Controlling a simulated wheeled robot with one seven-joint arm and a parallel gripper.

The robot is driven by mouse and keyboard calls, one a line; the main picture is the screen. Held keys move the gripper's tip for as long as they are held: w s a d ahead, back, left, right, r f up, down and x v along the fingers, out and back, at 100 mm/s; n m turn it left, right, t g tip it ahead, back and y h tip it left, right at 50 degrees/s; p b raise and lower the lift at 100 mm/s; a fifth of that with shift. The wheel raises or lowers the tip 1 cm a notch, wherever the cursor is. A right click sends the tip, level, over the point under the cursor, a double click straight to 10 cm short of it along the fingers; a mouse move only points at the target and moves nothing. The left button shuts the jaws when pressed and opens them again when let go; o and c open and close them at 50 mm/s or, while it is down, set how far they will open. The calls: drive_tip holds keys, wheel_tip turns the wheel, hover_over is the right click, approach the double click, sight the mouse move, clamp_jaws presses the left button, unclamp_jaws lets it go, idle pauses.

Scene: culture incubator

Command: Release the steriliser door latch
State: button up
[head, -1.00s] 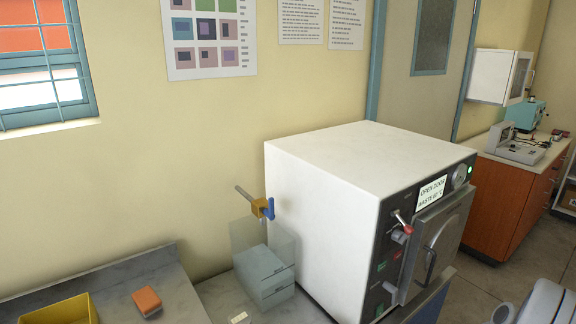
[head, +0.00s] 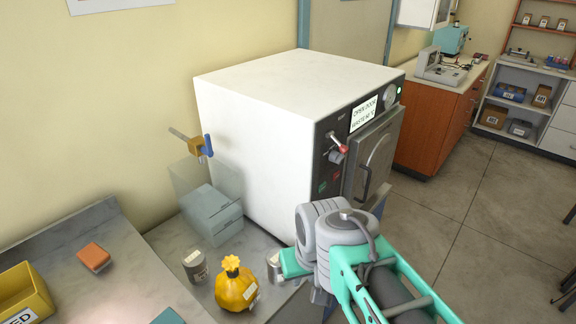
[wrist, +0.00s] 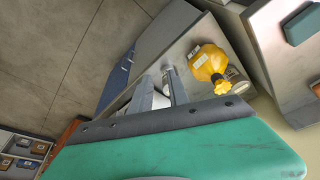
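The steriliser (head: 262,130) is a large white box on the bench. Its dark front panel carries a red-knobbed lever (head: 341,149). Its grey door (head: 375,150) appears shut and has a dark upright handle (head: 366,182). A screen (head: 364,113) reads "OPEN DOOR" and a line about waste. I cannot tell which part is the latch. My arm is in front of the steriliser's lower front corner in the head view. My gripper (wrist: 158,74) shows two grey fingers apart in the wrist view, with nothing seen held. It points towards the bench, apart from the door.
A yellow tied bag (head: 236,284) and a grey tin (head: 195,266) stand on the bench near my arm. A clear bin (head: 208,205) is beside the steriliser. An orange block (head: 94,257) and yellow tray (head: 25,296) are at left. The floor (head: 440,215) at right is clear.

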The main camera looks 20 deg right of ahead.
drive_tip(key=shift+o, duration=1.4)
drive_tip(key=s+d+f+m+g+b, duration=0.2)
drive_tip(key=s+d+f+m+b, duration=0.1)
drive_tip(key=d+f, duration=0.4)
drive_tip(key=s+d+f+m+g+y+b, duration=0.1)
drive_tip(key=s+d+f+m+b, duration=0.3)
drive_tip(key=d+f, duration=0.4)
wheel_tip(320, 180, down, 4)
drive_tip(key=shift+d+f+g+b, duration=0.25)
drive_tip(key=shift+g+b, duration=0.15)
drive_tip(key=shift+b, duration=0.45)
drive_tip(key=w+d+f+t+y+b, duration=0.2)
drive_tip(key=w+d+f+b, duration=0.15)
drive_tip(key=d+f, duration=0.35)
drive_tip(key=w+d+n+t, duration=0.2)
drive_tip(key=w+d+t, duration=0.1)
drive_tip(key=w, duration=0.3)
drive_tip(key=w+a+r+n+t+y, duration=0.15)
drive_tip(key=w+r+n+t, duration=0.25)
drive_tip(key=w+r+n, duration=0.45)
drive_tip(key=w+a+r+n+t+y, duration=0.15)
drive_tip(key=w+r+n+t, duration=0.35)
drive_tip(key=r, duration=0.6)
drive_tip(key=shift+g, duration=0.6)
drive_tip(key=x, duration=0.5)
drive_tip(key=d+x, duration=0.1)
drive_tip(key=x, duration=0.2)
drive_tip(key=shift+w+f+b, duration=0.25)
drive_tip(key=shift+b, duration=0.1)
